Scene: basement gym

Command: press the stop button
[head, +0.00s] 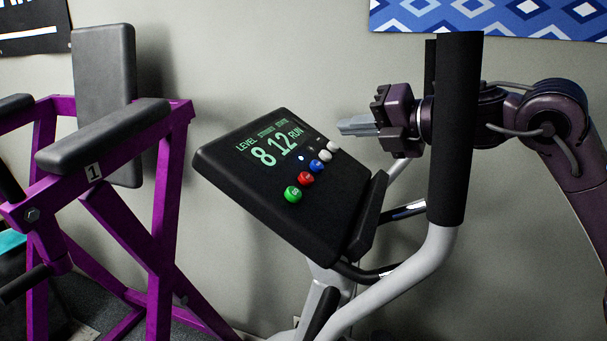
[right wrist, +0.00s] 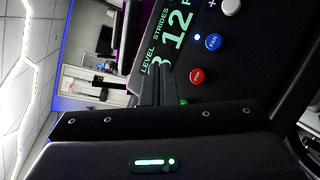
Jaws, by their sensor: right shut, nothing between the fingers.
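The console (head: 250,190) of an exercise machine is tilted, with a lit display reading LEVEL 8, 12 and RUN. The red stop button (head: 305,179) sits on it between a green button (head: 293,194) and a blue button (head: 316,166). My right gripper (head: 342,126) is shut and empty, apart from the console, just above its upper right edge. In the right wrist view the shut fingers (right wrist: 157,88) show left of the red button (right wrist: 196,75). The green button (right wrist: 184,101) is mostly hidden there. My left gripper is not in view.
A black padded handle (head: 456,130) stands upright in front of my right arm. A purple weight machine (head: 165,200) with dark pads stands at left. The grey wall is behind.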

